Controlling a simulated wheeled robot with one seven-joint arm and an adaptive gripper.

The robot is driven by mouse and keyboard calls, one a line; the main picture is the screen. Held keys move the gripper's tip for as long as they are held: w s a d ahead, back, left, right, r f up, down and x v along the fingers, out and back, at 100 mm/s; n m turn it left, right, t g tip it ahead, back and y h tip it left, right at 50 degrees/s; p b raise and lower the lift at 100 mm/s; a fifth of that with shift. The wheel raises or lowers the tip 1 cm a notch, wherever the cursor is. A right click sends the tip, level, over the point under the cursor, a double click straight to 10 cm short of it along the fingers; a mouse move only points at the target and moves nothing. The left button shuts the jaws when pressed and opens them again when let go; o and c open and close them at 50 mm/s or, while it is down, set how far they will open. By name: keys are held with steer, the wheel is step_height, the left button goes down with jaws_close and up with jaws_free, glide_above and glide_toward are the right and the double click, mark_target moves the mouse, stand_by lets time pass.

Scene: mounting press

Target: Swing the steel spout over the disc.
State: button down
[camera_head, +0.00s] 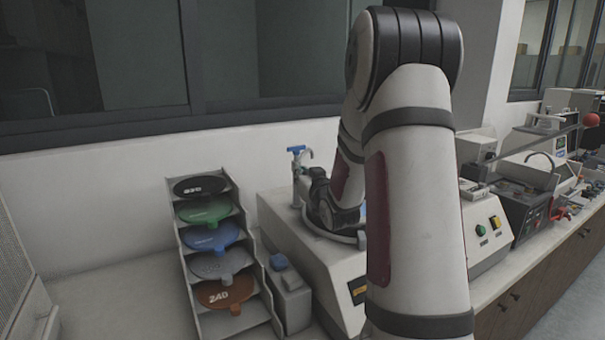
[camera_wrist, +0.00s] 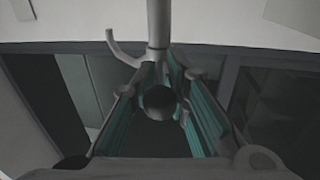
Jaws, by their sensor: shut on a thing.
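The steel spout (camera_head: 297,183) stands upright at the back of the grinder, with a blue lever on top and a short curved outlet. In the wrist view its post (camera_wrist: 158,28) runs down from the top edge, and the curved outlet (camera_wrist: 118,48) sticks out to the left. My gripper (camera_head: 304,172) is at the post, below the blue lever. In the wrist view the fingers with teal pads (camera_wrist: 160,80) close in on the steel part; the exact contact is hard to see. The disc is mostly hidden behind my arm; a bit of the bowl rim (camera_head: 318,232) shows.
The white grinder (camera_head: 310,262) stands on the counter. A rack (camera_head: 191,268) with several coloured discs is at its left, with a grey box (camera_head: 291,300) between. More machines and a red ball (camera_head: 591,120) are at right. A wall with dark windows is behind.

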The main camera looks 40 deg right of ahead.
steer(key=shift+a+f+b, duration=0.1)
steer(key=shift+b, duration=0.2)
steer(key=shift+w+a+m+g+h+b, duration=0.6)
steer(key=shift+m+g+h+b, duration=1.05)
steer(key=shift+g, duration=0.4)
steer(key=shift+w+a+m+g+h+b, duration=0.5)
steer(key=shift+w+m+g+h+b, duration=0.25)
steer(key=shift+m+g+h+b, duration=1.15)
steer(key=shift+w+a+m+g+h+b, duration=0.6)
steer(key=shift+m+g+h+b, duration=0.75)
steer(key=shift+g, duration=0.9)
steer(key=shift+w+m, duration=0.15)
steer(key=shift+m, duration=0.35)
steer(key=c, duration=1.8)
jaws_free()
steer(key=shift+a, duration=0.1)
steer(key=shift+o, duration=0.2)
steer(key=shift+g, duration=0.3)
